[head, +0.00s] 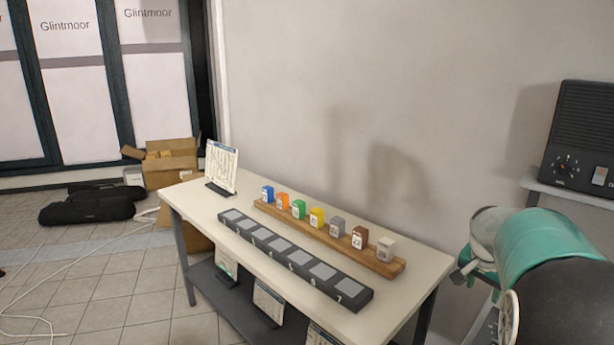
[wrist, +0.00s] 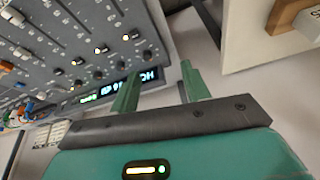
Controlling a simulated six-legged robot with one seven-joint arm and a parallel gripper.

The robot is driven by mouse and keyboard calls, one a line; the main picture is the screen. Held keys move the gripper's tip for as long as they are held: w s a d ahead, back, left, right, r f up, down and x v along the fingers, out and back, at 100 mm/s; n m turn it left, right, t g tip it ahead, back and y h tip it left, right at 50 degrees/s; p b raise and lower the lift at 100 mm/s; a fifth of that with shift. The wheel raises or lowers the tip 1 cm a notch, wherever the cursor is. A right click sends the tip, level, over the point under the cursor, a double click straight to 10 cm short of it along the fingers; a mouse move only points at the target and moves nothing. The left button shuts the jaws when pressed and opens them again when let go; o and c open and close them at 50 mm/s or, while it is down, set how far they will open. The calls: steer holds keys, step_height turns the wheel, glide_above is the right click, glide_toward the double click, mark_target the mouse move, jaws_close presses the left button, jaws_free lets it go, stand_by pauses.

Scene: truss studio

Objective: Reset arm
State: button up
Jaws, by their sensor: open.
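My gripper (wrist: 158,86) shows in the wrist view with its two green fingers apart and nothing between them. My teal and black arm (head: 545,240) fills the lower right of the head view, to the right of the white table (head: 396,318). Its fingertips cannot be made out there. In the wrist view a table corner (wrist: 240,50) lies to the right of the fingers, apart from them.
Several coloured blocks, including a blue block (head: 267,194) and a white block (head: 386,249), stand on a wooden rail (head: 330,235). A dark numbered strip (head: 359,299) lies in front. A control panel (wrist: 60,45) with knobs is close to the fingers. A dark speaker-like box (head: 580,140) stands right.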

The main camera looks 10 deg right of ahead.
steer(key=s+a+r+n+t+y, duration=0.1)
steer(key=s+a+r+n, duration=0.15)
steer(key=a, duration=0.45)
steer(key=s+a+r+n, duration=0.2)
steer(key=s+a, duration=0.2)
steer(key=a, duration=0.2)
steer(key=s+a+r+n+t+y, duration=0.1)
steer(key=s+a+r+n, duration=0.15)
steer(key=a, duration=0.45)
steer(key=s+a+f+n, duration=0.1)
steer(key=s+a+n, duration=0.1)
steer(key=s+a, duration=0.3)
steer(key=s+a+f+n+t+y, duration=0.1)
steer(key=s+a+n, duration=0.2)
steer(key=s+a, duration=0.3)
steer(key=shift+s+a+f+y, duration=0.2)
steer(key=shift+s+f+y, duration=0.15)
steer(key=shift+s, duration=0.6)
steer(key=shift+c, duration=1.1)
steer(key=shift+d, duration=0.15)
